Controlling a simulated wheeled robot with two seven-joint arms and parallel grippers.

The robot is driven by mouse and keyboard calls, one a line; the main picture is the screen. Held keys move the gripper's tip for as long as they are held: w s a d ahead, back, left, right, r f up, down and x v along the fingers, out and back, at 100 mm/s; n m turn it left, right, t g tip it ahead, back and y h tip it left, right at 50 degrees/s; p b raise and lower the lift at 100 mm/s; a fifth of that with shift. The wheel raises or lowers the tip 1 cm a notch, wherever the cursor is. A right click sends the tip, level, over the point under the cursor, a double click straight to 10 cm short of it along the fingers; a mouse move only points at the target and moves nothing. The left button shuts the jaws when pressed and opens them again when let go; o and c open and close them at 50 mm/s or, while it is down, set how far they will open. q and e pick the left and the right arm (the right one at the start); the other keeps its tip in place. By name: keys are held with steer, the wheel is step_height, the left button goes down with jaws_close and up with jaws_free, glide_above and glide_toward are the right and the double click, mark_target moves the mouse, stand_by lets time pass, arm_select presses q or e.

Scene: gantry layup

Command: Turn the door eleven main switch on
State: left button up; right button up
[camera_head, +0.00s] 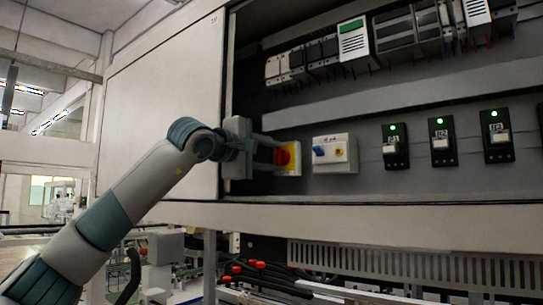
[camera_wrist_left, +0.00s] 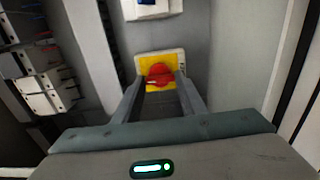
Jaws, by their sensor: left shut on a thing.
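The main switch is a red rotary knob (camera_head: 282,156) on a yellow plate (camera_head: 294,158), at the lower left of the open cabinet. In the left wrist view the red knob (camera_wrist_left: 159,75) sits on its yellow plate (camera_wrist_left: 146,62) between my two fingers. My left gripper (camera_head: 276,155) reaches in from the left and is shut on the knob. In the left wrist view my left gripper (camera_wrist_left: 161,82) has a fingertip on either side of the knob. The fingers hide part of the knob and plate. My right gripper is not in view.
A white box with a blue knob (camera_head: 334,153) is just right of the switch. Several black modules with green lights (camera_head: 395,146) follow along the row. Rail-mounted devices (camera_head: 355,42) run above. A closed pale cabinet panel (camera_head: 165,105) stands left, behind my arm.

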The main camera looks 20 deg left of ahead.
arm_select(q)
steer(key=shift+f, duration=0.1)
stand_by(0.4)
steer(key=o, duration=1.1)
steer(key=shift+c, duration=0.2)
steer(key=shift+s, duration=0.15)
steer(key=shift+s+a+b, duration=0.2)
steer(key=shift+s+b, duration=0.25)
steer(key=shift+s, duration=0.05)
steer(key=b+v, duration=0.7)
steer(key=v, duration=0.9)
steer(key=shift+s, duration=0.1)
